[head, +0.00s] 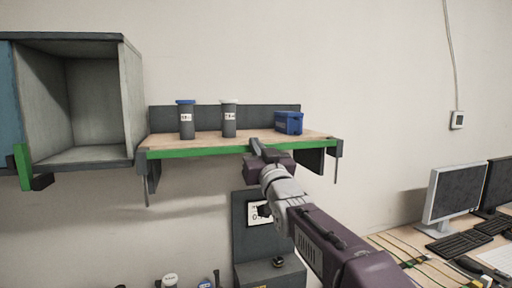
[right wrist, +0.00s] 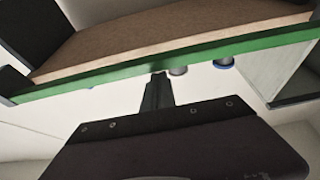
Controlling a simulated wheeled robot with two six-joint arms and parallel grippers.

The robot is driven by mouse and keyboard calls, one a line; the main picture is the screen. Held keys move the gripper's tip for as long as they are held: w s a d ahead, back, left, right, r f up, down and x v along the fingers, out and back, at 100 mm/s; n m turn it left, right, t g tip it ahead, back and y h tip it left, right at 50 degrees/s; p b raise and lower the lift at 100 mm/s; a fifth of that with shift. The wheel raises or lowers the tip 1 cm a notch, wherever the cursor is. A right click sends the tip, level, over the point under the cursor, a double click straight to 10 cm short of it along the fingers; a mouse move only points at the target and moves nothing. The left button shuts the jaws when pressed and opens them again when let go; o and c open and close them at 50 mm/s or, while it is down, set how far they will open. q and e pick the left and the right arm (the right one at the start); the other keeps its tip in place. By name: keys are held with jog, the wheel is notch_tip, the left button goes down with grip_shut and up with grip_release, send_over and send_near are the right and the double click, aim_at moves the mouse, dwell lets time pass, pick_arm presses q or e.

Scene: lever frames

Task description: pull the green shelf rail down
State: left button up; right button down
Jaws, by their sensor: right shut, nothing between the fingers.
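The green shelf rail (head: 200,151) runs along the front edge of a wooden shelf on the wall in the head view. It crosses the right wrist view as a long green bar (right wrist: 110,78). My right gripper (head: 256,147) is shut and empty. In the head view its tip overlaps the rail, right of the middle. In the right wrist view the closed fingers (right wrist: 158,88) end close beside the rail's edge; I cannot tell whether they touch it. My left gripper is not in view.
Two grey canisters (head: 187,122) (head: 229,121) and a blue box (head: 288,123) stand on the shelf. An open grey cabinet (head: 95,100) with a green handle piece (head: 22,166) is at left. Monitors (head: 457,192) stand on a desk at lower right. The wall below the shelf's left part is bare.

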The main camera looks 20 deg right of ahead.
jog(key=s+b, duration=0.2)
jog(key=s, duration=0.7)
jog(key=shift+s+d+r, duration=0.2)
jog(key=shift+s+r, duration=0.05)
jog(key=shift+r, duration=0.05)
